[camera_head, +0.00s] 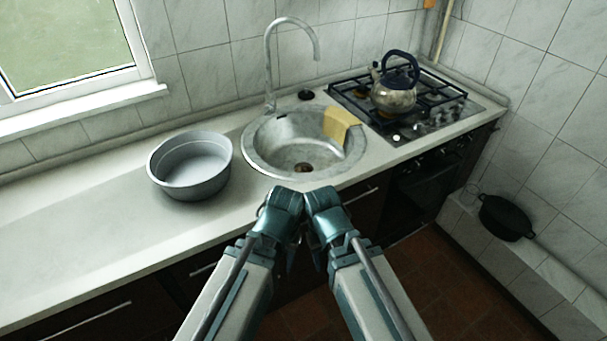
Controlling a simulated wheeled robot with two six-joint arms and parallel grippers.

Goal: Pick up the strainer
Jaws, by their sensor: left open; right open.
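I cannot make out a clear hand strainer in the head view. A small brownish round drain piece (303,168) lies at the bottom of the round metal sink (265,160); I cannot tell whether it is a strainer. My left gripper (283,203) and my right gripper (322,202) are side by side, low in the middle of the picture, at the counter's front edge below the sink. Both are open, and I see nothing held. Their fingertips are hard to make out from this angle.
A grey basin (190,183) stands on the counter left of the sink. A yellow cloth (340,122) hangs over the sink's rim. A kettle (393,97) stands on the stove (441,116). A black pot (506,218) sits on a low ledge at right. The left counter is clear.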

